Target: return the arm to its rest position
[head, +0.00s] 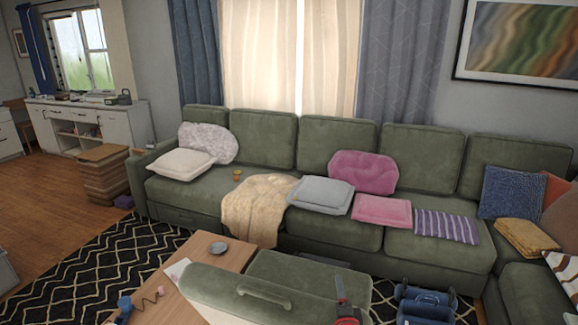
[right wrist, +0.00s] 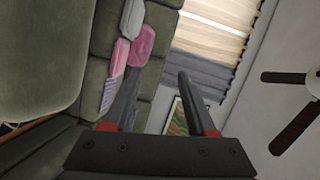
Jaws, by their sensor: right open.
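My right gripper (head: 342,290) shows small at the bottom of the head view, in front of the green ottoman-like block. Its red and black parts stand upright there, with nothing visible in it. In the right wrist view its two dark fingers (right wrist: 162,70) are spread apart with an empty gap between them. That view is tilted and looks past the fingers toward the sofa, curtain and wall. My left gripper is in neither view.
A long green sofa (head: 300,150) with pillows and a beige throw (head: 255,210) runs along the back. A wooden coffee table (head: 205,255) holds a grey dish and small items. A green ottoman-like block (head: 295,275) and a blue object (head: 425,300) are close by. A ceiling fan (right wrist: 295,115) shows in the wrist view.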

